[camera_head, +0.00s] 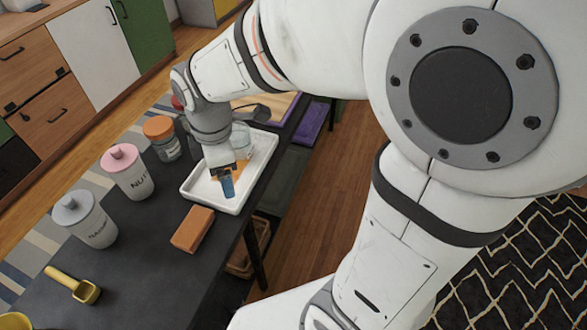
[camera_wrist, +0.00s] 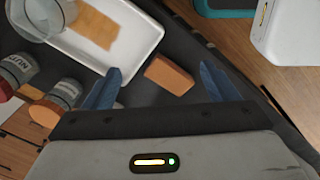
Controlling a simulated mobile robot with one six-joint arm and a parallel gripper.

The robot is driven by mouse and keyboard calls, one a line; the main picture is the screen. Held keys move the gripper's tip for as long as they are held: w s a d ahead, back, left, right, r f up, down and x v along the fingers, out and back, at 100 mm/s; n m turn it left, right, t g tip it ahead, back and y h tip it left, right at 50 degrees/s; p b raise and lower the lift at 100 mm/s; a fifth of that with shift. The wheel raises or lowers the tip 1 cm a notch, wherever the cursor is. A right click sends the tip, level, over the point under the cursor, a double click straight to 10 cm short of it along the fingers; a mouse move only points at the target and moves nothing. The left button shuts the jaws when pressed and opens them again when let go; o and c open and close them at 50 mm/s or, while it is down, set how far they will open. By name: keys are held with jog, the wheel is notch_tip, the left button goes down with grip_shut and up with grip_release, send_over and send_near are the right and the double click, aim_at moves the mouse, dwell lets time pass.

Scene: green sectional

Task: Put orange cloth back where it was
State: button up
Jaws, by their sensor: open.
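A flat orange cloth (camera_wrist: 97,28) lies in the white tray (camera_wrist: 143,42), partly under a clear glass (camera_wrist: 38,18) in the wrist view. In the head view a bit of the cloth (camera_head: 241,166) shows in the tray (camera_head: 231,206) behind my gripper. My gripper (camera_head: 227,185) is over the tray, its blue fingers pointing down. In the wrist view my gripper (camera_wrist: 160,85) is open, with nothing held between its fingers. An orange-brown block (camera_head: 192,229) lies on the dark table beside the tray; in the wrist view this block (camera_wrist: 169,74) shows between and beyond the fingers.
Lidded jars stand left of the tray: a pink-lidded one (camera_head: 127,172), a grey-lidded one (camera_head: 87,220) and an orange-lidded one (camera_head: 161,140). A yellow scoop (camera_head: 76,286) lies near the front. The table (camera_head: 150,270) is bare around the block.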

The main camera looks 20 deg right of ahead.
jog(key=s+d+r+m, duration=0.1)
jog(key=s+d+m, duration=0.2)
jog(key=d+m, duration=0.3)
jog(key=s+d+r+m+t, duration=0.1)
jog(key=s+d+m, duration=0.3)
jog(key=d+m, duration=0.3)
jog(key=m, duration=0.5)
jog(key=shift+s, duration=0.25)
notch_tip(320, 180, up, 8)
jog(key=p, duration=0.7)
jog(key=shift+s+f+t, duration=0.15)
jog(key=shift+t, duration=0.25)
